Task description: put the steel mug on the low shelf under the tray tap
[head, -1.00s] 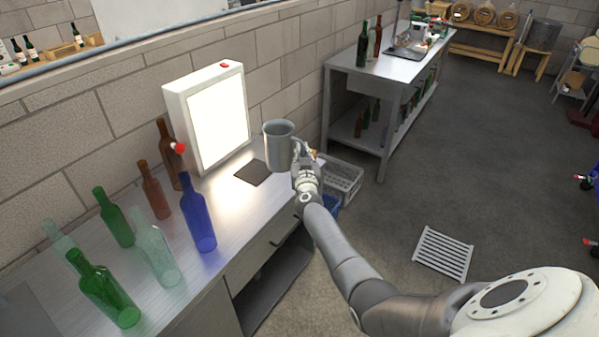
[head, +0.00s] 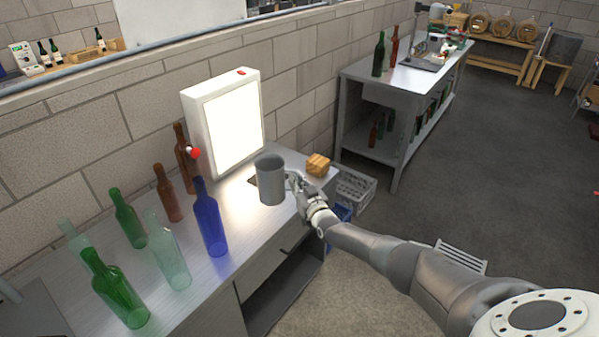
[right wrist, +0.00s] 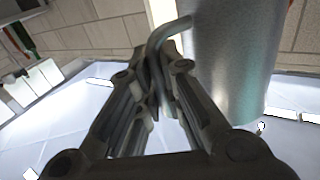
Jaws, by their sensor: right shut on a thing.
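The steel mug (head: 270,181) is a plain grey cylinder, upright, over the near workbench in front of the lit panel. My right gripper (head: 294,184) is at its right side. In the right wrist view the fingers (right wrist: 160,85) are shut on the mug's bent handle, and the mug's wall (right wrist: 232,60) stands beside them. I cannot tell whether the mug's base touches the bench. A dark mat (head: 251,181) is mostly hidden behind the mug. A second steel table stands farther back, with a tray (head: 424,62) on top and a low shelf (head: 385,148) below. My left gripper is out of view.
Several bottles, among them a blue one (head: 208,220), stand on the bench (head: 205,285) left of the mug. The lit panel (head: 232,125) is behind it. A wooden block (head: 318,165) lies near the bench's far end. A grey crate (head: 355,188) is on the floor beyond.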

